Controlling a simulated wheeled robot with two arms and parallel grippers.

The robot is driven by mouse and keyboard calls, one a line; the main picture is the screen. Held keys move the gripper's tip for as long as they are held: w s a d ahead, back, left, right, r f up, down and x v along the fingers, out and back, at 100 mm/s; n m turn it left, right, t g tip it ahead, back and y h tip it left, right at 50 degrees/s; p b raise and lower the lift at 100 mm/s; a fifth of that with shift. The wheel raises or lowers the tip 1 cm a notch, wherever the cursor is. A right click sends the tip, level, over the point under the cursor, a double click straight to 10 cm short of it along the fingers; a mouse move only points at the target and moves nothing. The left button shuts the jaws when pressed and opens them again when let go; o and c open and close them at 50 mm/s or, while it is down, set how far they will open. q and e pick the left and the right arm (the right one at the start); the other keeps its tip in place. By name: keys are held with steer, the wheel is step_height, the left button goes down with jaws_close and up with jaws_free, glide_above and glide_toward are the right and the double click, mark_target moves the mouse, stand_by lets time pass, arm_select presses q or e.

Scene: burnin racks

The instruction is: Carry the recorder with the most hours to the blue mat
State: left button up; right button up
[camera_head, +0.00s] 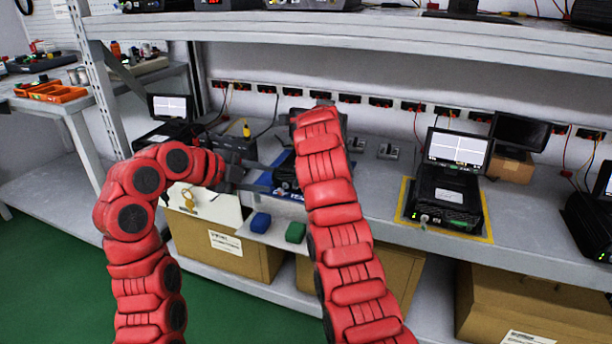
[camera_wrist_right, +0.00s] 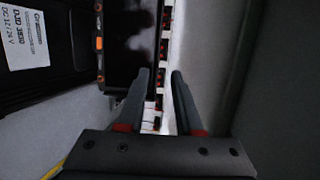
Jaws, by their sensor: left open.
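The blue mat (camera_head: 263,181) lies on the middle shelf, partly hidden by my arms. A dark recorder (camera_head: 286,172) sits on it, largely covered by my right arm. My left gripper (camera_head: 268,176) is open, its fingers pointing right at this recorder's left side; contact is unclear. Another black recorder (camera_head: 447,197) with a raised lit screen stands on a yellow-edged mat (camera_head: 408,203) to the right. Hour readings are too small to read. My right gripper is hidden in the head view; in the right wrist view (camera_wrist_right: 161,74) its fingers are apart with nothing gripped.
More equipment stands at the far left and right. An upper shelf (camera_head: 400,28) hangs above. Cardboard boxes (camera_head: 225,248) sit below. A black labelled case (camera_wrist_right: 40,45) is near my right gripper.

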steer(key=v, duration=0.9)
steer(key=shift+s, duration=0.25)
